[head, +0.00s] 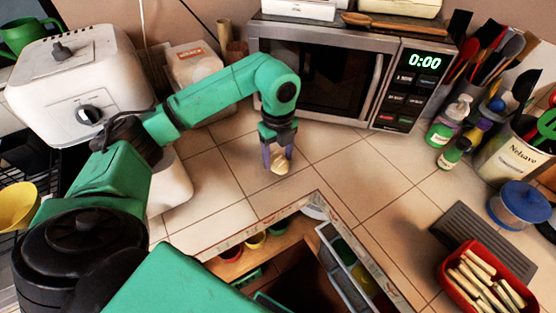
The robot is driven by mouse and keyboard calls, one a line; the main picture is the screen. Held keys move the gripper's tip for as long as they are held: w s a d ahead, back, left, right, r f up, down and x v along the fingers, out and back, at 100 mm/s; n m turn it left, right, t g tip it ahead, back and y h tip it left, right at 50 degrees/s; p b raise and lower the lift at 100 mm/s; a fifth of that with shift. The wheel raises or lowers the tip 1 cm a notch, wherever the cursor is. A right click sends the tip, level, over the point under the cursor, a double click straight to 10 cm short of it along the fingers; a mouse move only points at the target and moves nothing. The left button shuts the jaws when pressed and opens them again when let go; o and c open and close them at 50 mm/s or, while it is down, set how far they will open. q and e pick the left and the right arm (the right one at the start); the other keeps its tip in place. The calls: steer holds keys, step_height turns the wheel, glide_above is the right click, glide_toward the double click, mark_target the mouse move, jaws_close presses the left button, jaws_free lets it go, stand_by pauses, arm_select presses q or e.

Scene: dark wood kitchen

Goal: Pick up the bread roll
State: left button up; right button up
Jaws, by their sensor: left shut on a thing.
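The bread roll (280,165) is a small pale, cream-coloured lump on the tiled counter in front of the microwave. My left gripper (278,157) points down over it, with its purple-grey fingers on either side of the roll. The gripper is shut on the roll. The roll is at or very near counter height; I cannot tell whether it touches the tiles. My right gripper is not in view.
A microwave (330,78) stands behind the roll. A white toaster (82,82) is at left. An open drawer (350,265) lies below the counter edge.

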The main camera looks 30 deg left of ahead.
mark_target(279, 157)
arm_select(q)
step_height(279, 157, up, 7)
steer(key=shift+r+b, duration=0.2)
steer(key=shift+b, duration=0.45)
step_height(279, 157, up, 11)
steer(key=p, duration=0.4)
steer(key=shift+r, duration=0.2)
